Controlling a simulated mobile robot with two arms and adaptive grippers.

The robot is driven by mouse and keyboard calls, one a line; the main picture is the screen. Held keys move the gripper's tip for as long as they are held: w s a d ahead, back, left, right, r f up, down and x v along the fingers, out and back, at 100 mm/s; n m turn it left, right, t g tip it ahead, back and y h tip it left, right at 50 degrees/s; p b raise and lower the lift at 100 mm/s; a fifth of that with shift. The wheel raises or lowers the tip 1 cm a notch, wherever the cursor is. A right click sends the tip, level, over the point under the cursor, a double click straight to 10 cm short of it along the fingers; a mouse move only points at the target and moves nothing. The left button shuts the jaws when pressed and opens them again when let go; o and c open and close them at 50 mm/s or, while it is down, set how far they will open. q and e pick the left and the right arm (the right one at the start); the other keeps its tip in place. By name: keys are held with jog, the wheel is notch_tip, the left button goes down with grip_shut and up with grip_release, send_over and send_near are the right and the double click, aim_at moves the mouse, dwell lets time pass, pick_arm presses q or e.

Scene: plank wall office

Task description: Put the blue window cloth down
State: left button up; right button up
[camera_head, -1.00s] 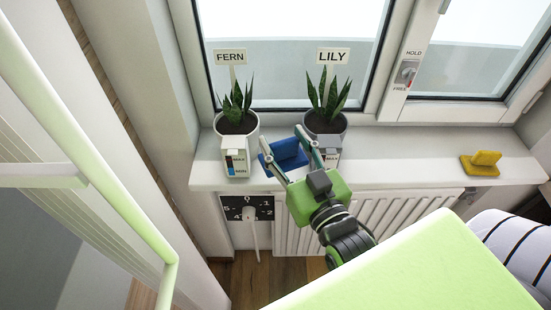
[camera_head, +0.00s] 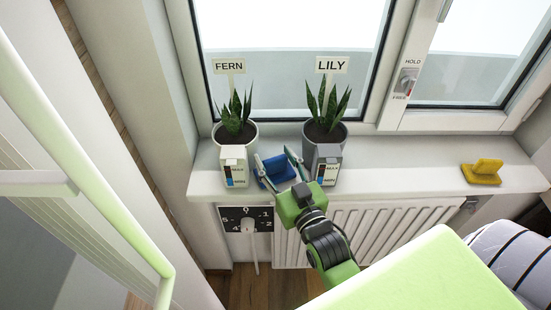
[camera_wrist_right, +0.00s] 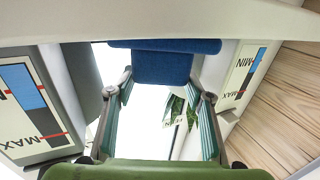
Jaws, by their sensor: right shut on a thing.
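The blue window cloth (camera_head: 275,172) is at the windowsill (camera_head: 400,168), between the two plant pots. My right gripper (camera_head: 272,156) is shut on it, with a finger on each side. In the right wrist view the blue cloth (camera_wrist_right: 163,68) shows as a wide upper part and a narrower block between the fingers (camera_wrist_right: 160,86). I cannot tell whether its underside touches the sill. My left gripper is not in view.
A fern pot (camera_head: 222,134) with a water gauge (camera_head: 234,168) stands left, a lily pot (camera_head: 342,134) with a gauge (camera_head: 326,166) right. A yellow cloth-like block (camera_head: 482,173) lies far right. The sill between lily and yellow block is clear. A radiator (camera_head: 380,228) is below.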

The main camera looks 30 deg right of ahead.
jog(key=shift+f, duration=0.15)
jog(key=o, duration=1.1)
jog(key=shift+r, duration=0.2)
jog(key=s+b, duration=0.2)
jog(key=s, duration=1)
jog(key=shift+a, duration=0.35)
jog(key=shift+f, duration=0.1)
